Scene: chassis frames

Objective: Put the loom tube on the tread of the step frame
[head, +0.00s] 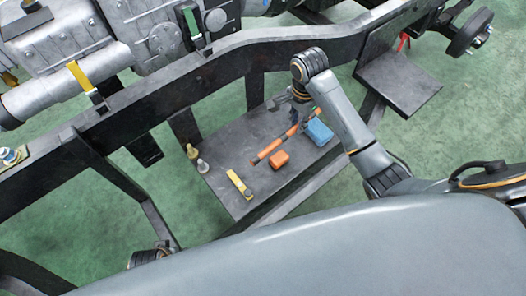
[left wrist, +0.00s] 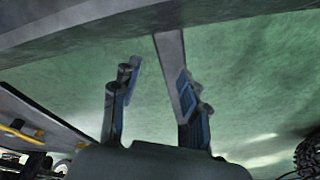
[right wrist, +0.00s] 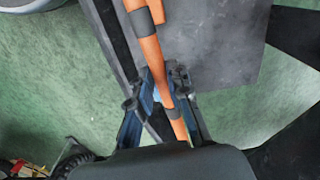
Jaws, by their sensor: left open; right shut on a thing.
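The loom tube, an orange tube with dark grey bands (head: 269,149), slants over a dark flat plate (head: 222,160) in the middle of the head view. This plate looks like the tread of the step frame. My right gripper (head: 296,117) is shut on the tube; in the right wrist view the tube (right wrist: 149,57) runs between the fingers (right wrist: 158,90), with the grey plate (right wrist: 225,40) behind. I cannot tell whether the tube touches the plate. My left gripper (left wrist: 155,80) is open and empty over green floor.
On the plate are an orange block (head: 279,159), a blue block (head: 319,132), a yellow strip (head: 237,183) and small metal fittings (head: 203,166) at its left edge. A dark chassis rail (head: 225,57) runs behind. Another dark plate (head: 400,82) is at the right.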

